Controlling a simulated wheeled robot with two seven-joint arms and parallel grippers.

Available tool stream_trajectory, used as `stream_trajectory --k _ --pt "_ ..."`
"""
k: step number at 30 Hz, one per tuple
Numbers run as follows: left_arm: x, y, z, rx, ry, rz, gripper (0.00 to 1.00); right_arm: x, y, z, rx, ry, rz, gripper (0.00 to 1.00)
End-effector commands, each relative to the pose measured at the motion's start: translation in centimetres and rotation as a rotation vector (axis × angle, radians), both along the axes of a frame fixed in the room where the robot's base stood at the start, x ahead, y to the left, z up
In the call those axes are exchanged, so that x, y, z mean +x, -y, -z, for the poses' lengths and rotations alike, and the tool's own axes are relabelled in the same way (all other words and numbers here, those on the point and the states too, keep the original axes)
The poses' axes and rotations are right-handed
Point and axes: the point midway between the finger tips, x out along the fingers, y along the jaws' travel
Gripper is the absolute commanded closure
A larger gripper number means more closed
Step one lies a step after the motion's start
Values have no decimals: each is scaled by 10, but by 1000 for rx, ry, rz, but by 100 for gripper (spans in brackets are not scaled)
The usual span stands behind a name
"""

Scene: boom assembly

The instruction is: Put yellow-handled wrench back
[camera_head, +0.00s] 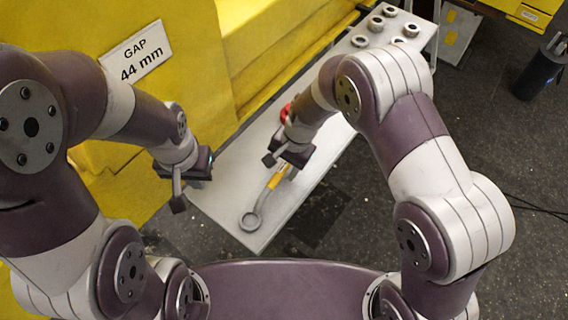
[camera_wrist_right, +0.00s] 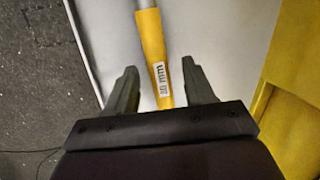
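The yellow-handled wrench (camera_head: 251,219) lies on the light grey board, its ring end toward the board's near end. Its yellow handle shows in the right wrist view (camera_wrist_right: 152,48) with a white label on it. My right gripper (camera_head: 273,159) is above the handle. In the right wrist view its two fingers (camera_wrist_right: 161,88) are spread apart, one on each side of the handle, with gaps between. Whether the fingers are down at handle height is unclear. My left gripper (camera_head: 180,200) hangs near the board's left edge, away from the wrench; its finger gap is not clear.
The grey board (camera_head: 222,190) runs beside a large yellow structure (camera_head: 190,75) with a "GAP 44 mm" sign (camera_head: 135,52). Several metal rings (camera_head: 375,23) stand at its far end. A red item (camera_head: 286,113) is partly hidden behind my right wrist. A dark cylinder (camera_head: 538,72) stands at right.

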Motion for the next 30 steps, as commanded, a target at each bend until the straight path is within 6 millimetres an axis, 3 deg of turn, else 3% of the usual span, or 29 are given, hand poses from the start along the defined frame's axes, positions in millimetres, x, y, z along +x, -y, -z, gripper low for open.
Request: stream_trajectory --k 10,21,25,30 --pt "0 0 4 0 0 0 100 1 2 -8 1 2 0 48" --pt "0 0 26 0 0 0 100 3 24 -97 1 4 1 48" --pt "0 0 29 0 0 0 100 4 28 -116 0 2 1 48" --pt "0 0 28 0 0 0 100 3 30 -124 -1 0 -2 48"
